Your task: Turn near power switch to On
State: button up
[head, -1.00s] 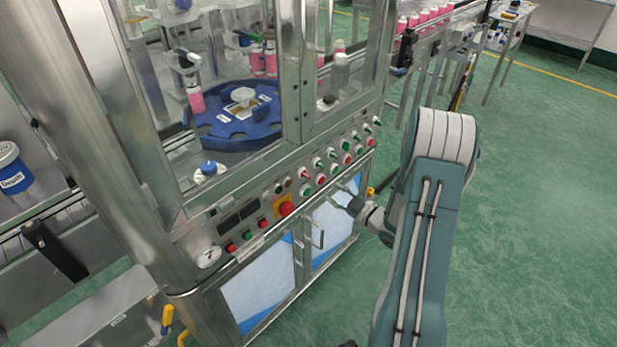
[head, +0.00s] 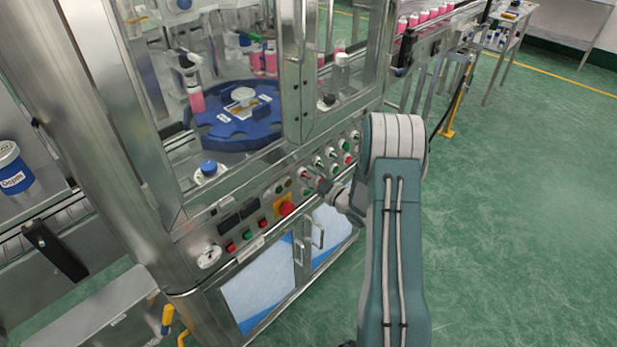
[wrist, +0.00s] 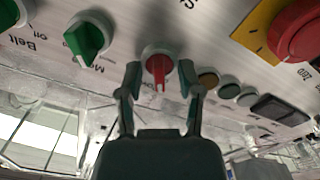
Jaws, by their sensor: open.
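A red rotary knob (wrist: 158,66) on a pale round base sits between my gripper's fingertips in the wrist view. Its handle stands roughly upright in the picture; its label is hidden or out of frame, so I cannot tell its setting from text. My gripper (wrist: 159,82) is open, with one finger on each side of the knob; contact is not clear. In the head view my gripper (head: 322,184) is at the front control panel, beside the nearest red knob (head: 305,175).
A green knob (wrist: 87,38) is left of the red one. Small round buttons (wrist: 208,79) and a red emergency stop (wrist: 299,30) on yellow are to the right. Cabinet door handles (head: 318,232) stick out below the panel. Green floor lies open at right.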

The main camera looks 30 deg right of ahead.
jog(key=shift+c, duration=0.3)
grip_shut()
jog(key=shift+m, duration=0.4)
jog(key=m, duration=0.5)
jog(key=shift+m, duration=0.3)
jog(key=m, duration=0.5)
jog(key=shift+d+r, duration=0.1)
jog(key=shift+d, duration=0.05)
jog(key=shift+m, duration=0.4)
